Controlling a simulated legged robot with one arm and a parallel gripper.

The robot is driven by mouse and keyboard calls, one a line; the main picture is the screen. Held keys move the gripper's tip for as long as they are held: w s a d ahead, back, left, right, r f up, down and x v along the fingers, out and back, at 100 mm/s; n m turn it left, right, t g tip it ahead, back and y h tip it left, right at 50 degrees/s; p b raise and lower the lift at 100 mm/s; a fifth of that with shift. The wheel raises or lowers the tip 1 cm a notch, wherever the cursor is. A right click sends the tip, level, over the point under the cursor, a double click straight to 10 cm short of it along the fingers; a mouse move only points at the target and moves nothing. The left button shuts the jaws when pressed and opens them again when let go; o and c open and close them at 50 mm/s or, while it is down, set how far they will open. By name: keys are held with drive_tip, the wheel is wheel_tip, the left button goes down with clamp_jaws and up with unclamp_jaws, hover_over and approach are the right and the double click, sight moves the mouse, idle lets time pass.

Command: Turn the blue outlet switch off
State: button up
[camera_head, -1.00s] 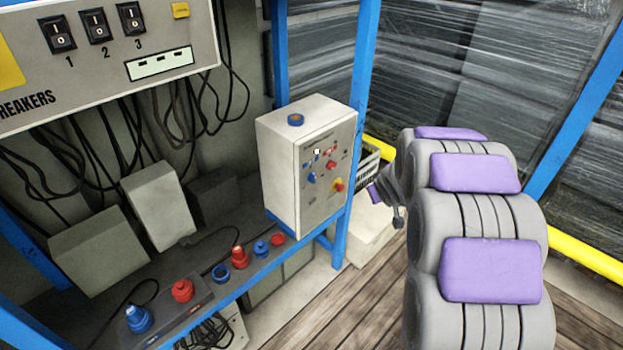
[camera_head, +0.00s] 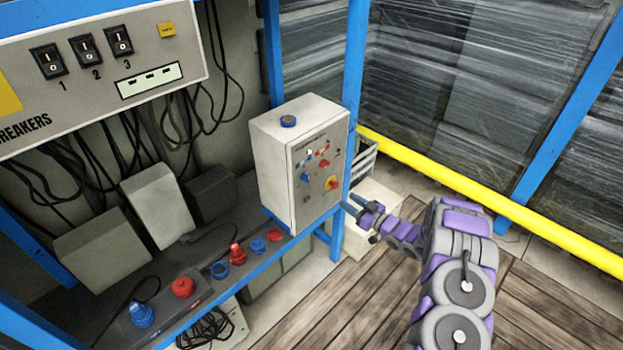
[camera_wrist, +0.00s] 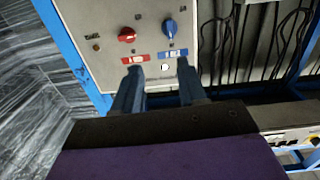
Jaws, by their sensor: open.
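The blue switch (camera_head: 305,177) is a knob on the front panel of the grey control box (camera_head: 272,160). In the wrist view the panel looks upside down, and the blue switch (camera_wrist: 170,28) sits at upper right, above a blue label (camera_wrist: 173,53). A red knob (camera_wrist: 127,35) with a red label (camera_wrist: 135,58) is to its left. My gripper (camera_head: 355,206) is to the right of the box in the head view. In the wrist view my gripper (camera_wrist: 159,72) is open and empty, its fingers pointing towards the panel. I cannot tell the exact gap.
A blue post (camera_head: 355,90) stands behind the box. Red and blue sockets (camera_head: 182,287) line the shelf below, and a breaker panel (camera_head: 100,75) hangs at upper left. A yellow rail (camera_head: 450,178) runs behind my arm.

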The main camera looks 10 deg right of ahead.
approach(308, 179)
drive_tip(key=shift+y, duration=0.4)
drive_tip(key=b+x, duration=0.2)
drive_tip(key=x, duration=0.6)
drive_tip(key=shift+w+a+f, duration=0.1)
drive_tip(key=shift+w+a, duration=0.1)
drive_tip(key=shift+a, duration=0.2)
drive_tip(key=shift+w+d, duration=0.1)
drive_tip(key=shift+d, duration=0.85)
drive_tip(key=shift+c, duration=1)
drive_tip(key=shift+a, duration=0.7)
drive_tip(key=c, duration=0.4)
clamp_jaws()
drive_tip(key=shift+d, duration=0.1)
